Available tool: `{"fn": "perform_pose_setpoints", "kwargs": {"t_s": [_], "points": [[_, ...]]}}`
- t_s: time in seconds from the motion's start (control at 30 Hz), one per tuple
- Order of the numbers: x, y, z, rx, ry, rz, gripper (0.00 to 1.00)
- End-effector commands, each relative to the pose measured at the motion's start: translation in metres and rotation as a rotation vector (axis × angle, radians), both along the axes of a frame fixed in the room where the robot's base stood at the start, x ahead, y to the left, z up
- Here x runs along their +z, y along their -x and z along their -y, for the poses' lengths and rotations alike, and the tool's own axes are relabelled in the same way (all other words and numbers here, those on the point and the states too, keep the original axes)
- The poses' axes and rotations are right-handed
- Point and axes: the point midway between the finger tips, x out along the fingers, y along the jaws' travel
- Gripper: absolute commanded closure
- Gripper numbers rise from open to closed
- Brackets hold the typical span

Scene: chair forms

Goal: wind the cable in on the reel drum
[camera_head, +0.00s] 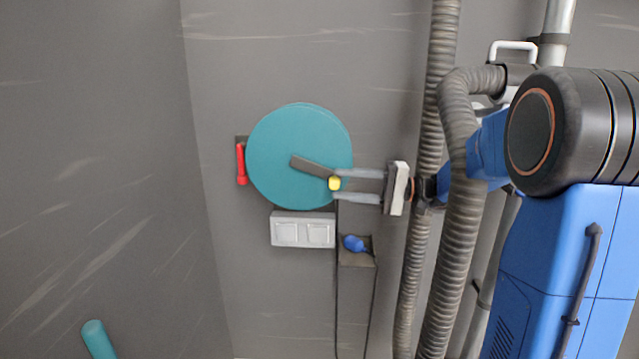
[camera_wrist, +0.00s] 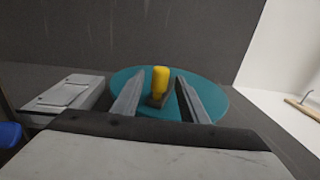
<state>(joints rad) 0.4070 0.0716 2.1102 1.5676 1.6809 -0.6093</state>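The teal reel drum (camera_head: 285,140) is mounted on the grey wall, and its disc also shows in the wrist view (camera_wrist: 215,97). A dark crank arm (camera_head: 311,166) runs from its middle toward the lower right and ends in a yellow knob (camera_head: 335,184). My gripper (camera_head: 336,186) is open, with one finger above and one below the knob in the head view. In the wrist view, the knob (camera_wrist: 160,80) stands between the fingers (camera_wrist: 157,92) with gaps on both sides. A thin dark line, possibly the cable (camera_head: 336,240), hangs below the drum's right edge.
A red lever (camera_head: 241,165) is left of the drum. A grey double switch plate (camera_head: 303,231) sits just below it. A blue object (camera_head: 354,243) rests on a dark ledge (camera_head: 358,260) at lower right. A teal cylinder (camera_head: 98,340) stands at bottom left.

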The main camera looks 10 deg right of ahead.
Motion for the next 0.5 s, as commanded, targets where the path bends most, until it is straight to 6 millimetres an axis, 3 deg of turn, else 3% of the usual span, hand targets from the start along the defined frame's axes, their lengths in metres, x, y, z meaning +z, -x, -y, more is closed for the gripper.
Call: {"fn": "perform_pose_setpoints", "kwargs": {"t_s": [0.23,0.5], "points": [[0.002,-0.011,-0.037,0.003,0.0,-0.001,0.6],[0.004,-0.019,-0.061,0.001,0.0,-0.001,0.6]]}}
